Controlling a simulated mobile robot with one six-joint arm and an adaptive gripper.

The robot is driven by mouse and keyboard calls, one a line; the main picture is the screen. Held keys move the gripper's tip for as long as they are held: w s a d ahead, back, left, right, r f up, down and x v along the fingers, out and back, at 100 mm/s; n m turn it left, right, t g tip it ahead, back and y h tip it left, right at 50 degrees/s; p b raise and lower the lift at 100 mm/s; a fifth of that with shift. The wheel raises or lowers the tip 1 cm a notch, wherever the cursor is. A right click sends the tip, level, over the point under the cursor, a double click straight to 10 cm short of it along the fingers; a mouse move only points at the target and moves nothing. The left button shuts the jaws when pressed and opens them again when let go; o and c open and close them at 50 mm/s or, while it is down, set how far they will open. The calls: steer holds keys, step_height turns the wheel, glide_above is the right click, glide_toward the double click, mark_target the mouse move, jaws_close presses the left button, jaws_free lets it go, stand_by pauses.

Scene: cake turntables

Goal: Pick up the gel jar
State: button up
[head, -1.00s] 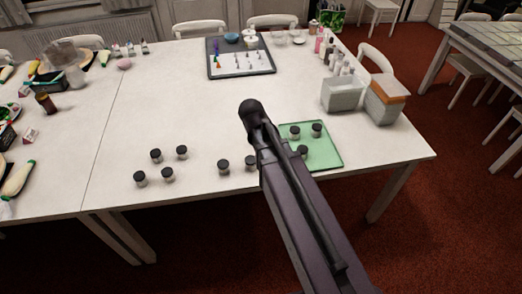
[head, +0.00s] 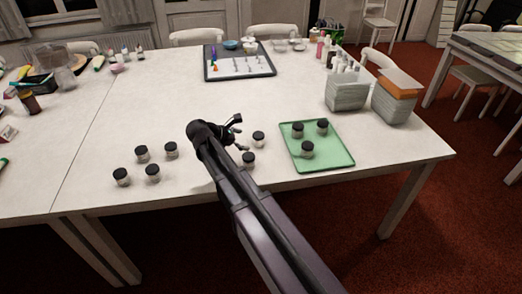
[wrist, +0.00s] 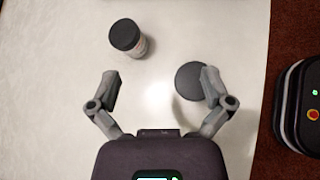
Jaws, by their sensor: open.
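Several small clear jars with black lids stand on the white table; which one is the gel jar I cannot tell. Two stand beside my gripper (head: 236,132) in the head view: a nearer jar (head: 248,160) and a farther jar (head: 259,139). In the wrist view my gripper (wrist: 159,77) is open and empty, its fingers pointing down over the table. One jar (wrist: 192,82) appears at the right finger, partly covered by it; whether they touch I cannot tell. Another jar (wrist: 126,38) lies beyond the left finger.
A green tray (head: 338,158) to the right holds three jars. A left cluster of jars includes one jar (head: 122,177) near the front edge. Grey containers (head: 346,93) stand back right; a dark tray (head: 218,76) is at the back. The table centre is clear.

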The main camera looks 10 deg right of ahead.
mark_target(258, 138)
steer(key=w+a+f+n+b, duration=0.1)
steer(key=w+a+f+n+t+h+b, duration=0.1)
steer(key=a+f+b, duration=0.1)
steer(key=shift+w+a+n, duration=0.15)
steer(key=shift+w+n, duration=0.2)
steer(key=shift+n, duration=0.05)
steer(key=shift+w+a+n+t+h+b, duration=0.4)
steer(key=shift+a+n+t+b, duration=0.1)
steer(key=shift+a+n+b, duration=0.25)
steer(key=shift+d, duration=0.1)
steer(key=shift+m, duration=0.25)
steer(key=b+x, duration=0.3)
steer(key=x, duration=0.4)
steer(key=shift+w+d+f, duration=0.1)
steer(key=shift+d+f, duration=0.1)
steer(key=shift+d, duration=0.15)
steer(key=shift+w+d, duration=0.15)
steer(key=shift+d, duration=0.25)
steer(key=shift+d+f, duration=0.1)
steer(key=shift+r+b+x, duration=0.1)
steer(key=shift+b+x, duration=0.35)
steer(key=shift+x, duration=0.8)
steer(key=shift+r+b+x, duration=0.15)
steer(key=shift+b+x, duration=0.3)
steer(key=shift+x, duration=0.75)
steer(key=shift+d, duration=0.1)
